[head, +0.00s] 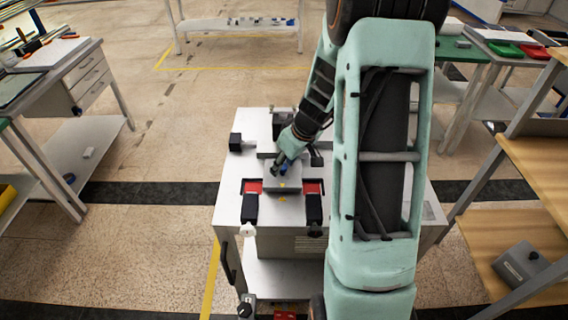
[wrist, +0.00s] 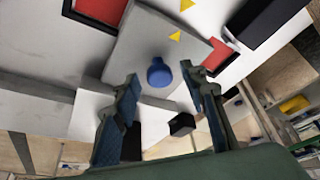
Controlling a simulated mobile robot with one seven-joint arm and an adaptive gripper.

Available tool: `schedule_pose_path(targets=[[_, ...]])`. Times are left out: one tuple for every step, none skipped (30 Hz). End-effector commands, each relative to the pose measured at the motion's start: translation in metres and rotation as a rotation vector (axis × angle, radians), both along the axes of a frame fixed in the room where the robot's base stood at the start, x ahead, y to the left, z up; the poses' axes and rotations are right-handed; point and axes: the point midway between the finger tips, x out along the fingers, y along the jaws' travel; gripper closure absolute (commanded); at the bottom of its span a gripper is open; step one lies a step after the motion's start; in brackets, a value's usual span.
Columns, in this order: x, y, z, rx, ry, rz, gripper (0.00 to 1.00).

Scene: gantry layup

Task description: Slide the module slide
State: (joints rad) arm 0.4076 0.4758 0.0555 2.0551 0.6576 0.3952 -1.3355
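The module slide (wrist: 140,45) is a grey plate with a round blue knob (wrist: 159,74) and a yellow triangle mark (wrist: 175,36). In the head view the slide (head: 284,186) lies on the white-topped bench, between two red patches. My gripper (wrist: 160,82) is open in the wrist view, one finger on each side of the knob. No finger clearly touches the knob, and I cannot tell how far the fingertips are from the plate. In the head view my gripper (head: 281,164) is over the slide's far part and partly hides it.
A black block (head: 236,142) stands on the bench (head: 228,225) at left. My arm hides the bench's right part. A drawer table (head: 75,75) stands at left.

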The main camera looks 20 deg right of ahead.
Motion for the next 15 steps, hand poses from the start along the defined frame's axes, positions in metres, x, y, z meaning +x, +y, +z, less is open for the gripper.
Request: schedule_pose_path(targets=[[0.0005, 0.0002, -0.0004, 0.0, 0.0, 0.0, 0.61], [0.0006, 0.0002, -0.0005, 0.0, 0.0, 0.0, 0.61], [0.0006, 0.0002, -0.0004, 0.0, -0.001, 0.0, 0.61], [0.0006, 0.0002, -0.0004, 0.0, -0.001, 0.0, 0.61], [0.0006, 0.0001, -0.0003, 0.0, -0.001, 0.0, 0.61], [0.0005, 0.0001, -0.0003, 0.0, -0.001, 0.0, 0.61], [0.0005, 0.0001, -0.0003, 0.0, 0.0, 0.0, 0.61], [0.0004, 0.0001, -0.0003, 0.0, -0.001, 0.0, 0.63], [0.0004, 0.0001, -0.0003, 0.0, 0.0, 0.0, 0.67], [0.0004, 0.0001, -0.0003, 0.0, -0.001, 0.0, 0.71], [0.0004, 0.0, -0.0003, 0.0, 0.0, 0.0, 0.74], [0.0003, 0.0, -0.0002, 0.0, 0.0, 0.0, 0.78], [0.0004, -0.0001, -0.0002, 0.0, 0.0, 0.0, 0.81], [0.0003, 0.0, -0.0002, 0.0, 0.0, 0.0, 0.85], [0.0004, -0.0001, -0.0002, 0.0, 0.0, 0.0, 0.89]])
